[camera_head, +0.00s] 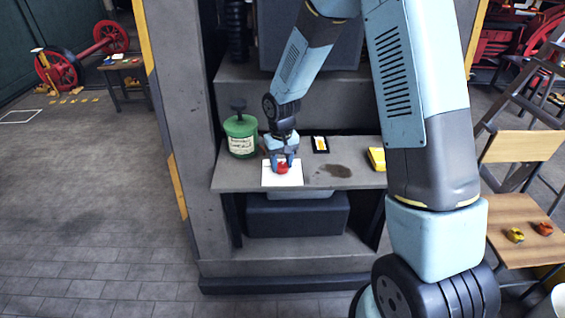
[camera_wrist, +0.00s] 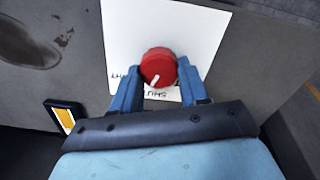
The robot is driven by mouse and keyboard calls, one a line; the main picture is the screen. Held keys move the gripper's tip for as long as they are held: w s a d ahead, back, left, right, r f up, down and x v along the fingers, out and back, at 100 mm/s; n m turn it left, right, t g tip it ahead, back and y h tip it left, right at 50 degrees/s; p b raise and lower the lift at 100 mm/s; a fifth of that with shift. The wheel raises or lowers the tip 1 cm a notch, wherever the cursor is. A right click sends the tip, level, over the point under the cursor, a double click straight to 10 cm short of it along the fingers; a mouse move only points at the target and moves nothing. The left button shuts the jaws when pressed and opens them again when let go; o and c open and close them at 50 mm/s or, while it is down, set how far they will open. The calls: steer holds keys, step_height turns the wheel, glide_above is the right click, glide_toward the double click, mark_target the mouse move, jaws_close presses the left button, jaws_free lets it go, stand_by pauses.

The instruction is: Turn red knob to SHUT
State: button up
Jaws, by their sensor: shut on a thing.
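The red knob (camera_head: 283,169) sits on a white plate (camera_head: 268,180) on the grey shelf. My gripper (camera_head: 282,163) comes down from above with its blue fingers at the knob. In the wrist view the knob (camera_wrist: 158,64) lies between the two fingertips (camera_wrist: 158,76), one on each side, and they are shut on it. A short white mark on the knob points down in that view, slightly left, towards upside-down lettering (camera_wrist: 155,94) that seems to read SHUT. The fingers partly cover the plate's lettering, and more letters show at the left finger.
A green labelled canister (camera_head: 241,136) with a dark top stands left of the plate. A small black-framed yellow card (camera_head: 320,144) and a yellow object (camera_head: 376,159) lie to the right, with a dark stain (camera_head: 334,169) between. Grey cabinet walls flank the shelf.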

mark_target(282, 164)
steer(key=shift+n, duration=2)
steer(key=o, duration=1.1)
steer(key=shift+c, duration=0.2)
steer(key=shift+r, duration=0.15)
step_height(282, 164, up, 14)
steer(key=shift+f, duration=0.25)
